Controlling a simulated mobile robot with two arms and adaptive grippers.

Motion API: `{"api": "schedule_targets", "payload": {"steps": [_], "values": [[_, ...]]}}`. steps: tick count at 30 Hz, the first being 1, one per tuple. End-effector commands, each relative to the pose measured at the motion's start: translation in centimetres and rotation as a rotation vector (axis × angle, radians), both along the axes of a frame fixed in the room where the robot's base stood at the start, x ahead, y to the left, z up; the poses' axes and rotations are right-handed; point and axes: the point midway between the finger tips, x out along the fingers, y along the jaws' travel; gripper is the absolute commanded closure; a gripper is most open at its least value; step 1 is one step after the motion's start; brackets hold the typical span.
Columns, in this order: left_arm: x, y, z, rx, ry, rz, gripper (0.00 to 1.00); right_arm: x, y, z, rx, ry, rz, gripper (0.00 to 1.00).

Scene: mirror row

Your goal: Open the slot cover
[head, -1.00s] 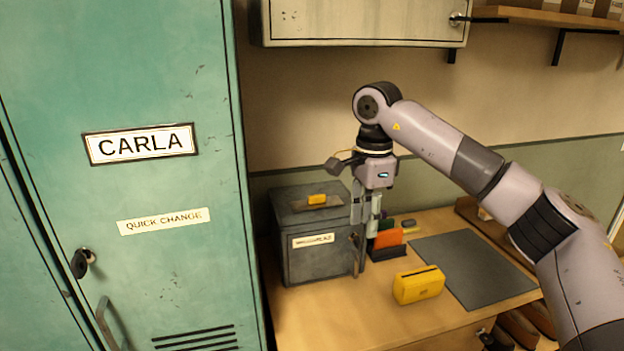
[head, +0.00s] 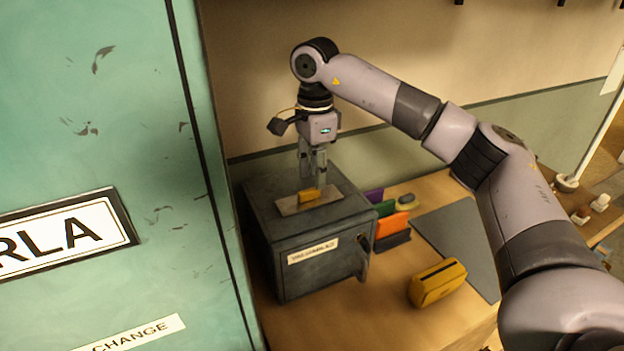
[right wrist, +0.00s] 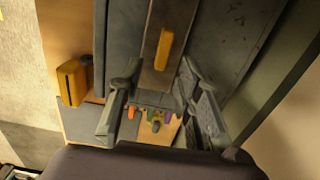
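The slot cover (head: 320,204) is a flat metal plate with a yellow grip (head: 309,195), lying on top of a dark grey metal box (head: 282,227). My right gripper (head: 314,176) points down above the box top, close behind the yellow grip in the head view. In the right wrist view its two fingers (right wrist: 160,108) are spread apart with nothing held. There the yellow grip (right wrist: 164,49) and the cover plate (right wrist: 150,78) show beyond and between the fingers. I cannot tell whether a fingertip touches the cover. My left gripper is not in view.
A yellow pouch-like block (head: 437,283), a grey mat (head: 462,238) and several coloured upright pieces, one of them orange (head: 391,225), are right of the box on the wooden desk (head: 345,315). A teal locker (head: 95,140) stands close on the left.

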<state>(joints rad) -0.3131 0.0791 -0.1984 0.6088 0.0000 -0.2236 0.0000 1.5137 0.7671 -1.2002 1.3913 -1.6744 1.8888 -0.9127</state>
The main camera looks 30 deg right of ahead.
Motion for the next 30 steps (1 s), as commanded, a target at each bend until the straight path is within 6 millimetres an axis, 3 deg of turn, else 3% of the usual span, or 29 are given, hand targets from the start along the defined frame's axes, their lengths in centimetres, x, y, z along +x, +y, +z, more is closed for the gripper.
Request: {"api": "schedule_targets", "payload": {"steps": [9, 13, 18, 30], "values": [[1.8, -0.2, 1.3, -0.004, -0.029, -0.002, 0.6, -0.1, 0.0, -3.6, 0.0, 0.001, 0.0, 0.68], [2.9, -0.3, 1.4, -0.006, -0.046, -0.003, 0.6, 0.0, 0.0, -3.9, 0.001, -0.001, 0.001, 0.68], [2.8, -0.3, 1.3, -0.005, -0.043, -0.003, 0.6, 0.0, 0.0, -3.9, 0.0, -0.001, 0.001, 0.68], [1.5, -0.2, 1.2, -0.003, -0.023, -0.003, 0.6, 0.0, 0.0, -3.8, 0.0, -0.001, 0.001, 0.95]]}}
